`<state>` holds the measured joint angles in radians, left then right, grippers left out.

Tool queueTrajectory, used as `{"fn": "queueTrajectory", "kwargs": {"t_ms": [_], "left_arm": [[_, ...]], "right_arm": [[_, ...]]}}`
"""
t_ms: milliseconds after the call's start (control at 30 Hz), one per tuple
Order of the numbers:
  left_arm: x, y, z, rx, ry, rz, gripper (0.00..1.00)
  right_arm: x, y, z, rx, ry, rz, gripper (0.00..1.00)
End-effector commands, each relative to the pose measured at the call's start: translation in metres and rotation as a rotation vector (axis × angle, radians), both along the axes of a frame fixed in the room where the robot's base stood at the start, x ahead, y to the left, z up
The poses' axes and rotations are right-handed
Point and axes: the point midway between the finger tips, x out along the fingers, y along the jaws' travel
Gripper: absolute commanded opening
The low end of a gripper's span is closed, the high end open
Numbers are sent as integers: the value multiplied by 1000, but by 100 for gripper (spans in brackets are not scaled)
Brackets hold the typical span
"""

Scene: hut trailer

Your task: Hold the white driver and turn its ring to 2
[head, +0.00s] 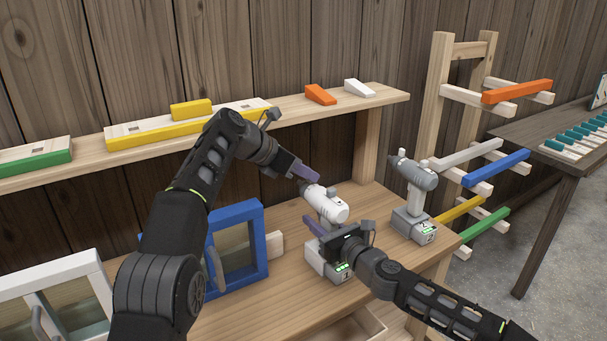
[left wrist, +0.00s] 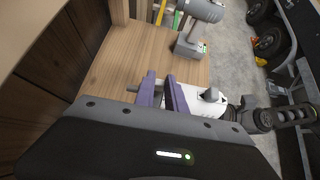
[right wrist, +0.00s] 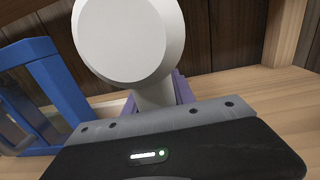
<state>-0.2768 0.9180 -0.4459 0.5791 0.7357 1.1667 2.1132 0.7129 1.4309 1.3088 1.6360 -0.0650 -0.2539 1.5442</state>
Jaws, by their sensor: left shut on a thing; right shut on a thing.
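The white driver (head: 331,207) stands upright on its battery base on the wooden bench. The base shows green lights and a number that looks like 1. My left gripper (head: 306,178) is shut at the driver's front end, where the ring sits; the left wrist view shows its purple fingers (left wrist: 158,92) around that end, and the ring's setting cannot be read. My right gripper (head: 318,228) is shut on the driver's handle (right wrist: 154,98), below the round back of the body (right wrist: 128,42) in the right wrist view.
A grey driver (head: 414,187) stands to the right on the bench, its base marked 2. A blue-framed window (head: 238,212) stands at the left. A shelf (head: 290,109) with coloured wedges runs behind. An open drawer (head: 345,328) is below the bench front.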

Motion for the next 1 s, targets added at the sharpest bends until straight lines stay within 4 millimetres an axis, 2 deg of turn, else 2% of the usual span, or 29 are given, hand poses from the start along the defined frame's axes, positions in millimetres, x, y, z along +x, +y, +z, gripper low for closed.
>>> {"fn": "queueTrajectory", "kwargs": {"t_ms": [367,400,500,800,1000], "left_arm": [[0,0,1,13,10,5,0],[0,0,1,13,10,5,17],[0,0,1,13,10,5,25],[0,1,2,13,9,4,25],[-8,12,14,13,8,5,25]], "right_arm": [[0,1,0,-1,-1,2,0],[0,1,0,-1,-1,2,0],[0,1,0,-1,-1,2,0],[0,1,0,0,0,2,0],[0,1,0,0,0,2,0]]}}
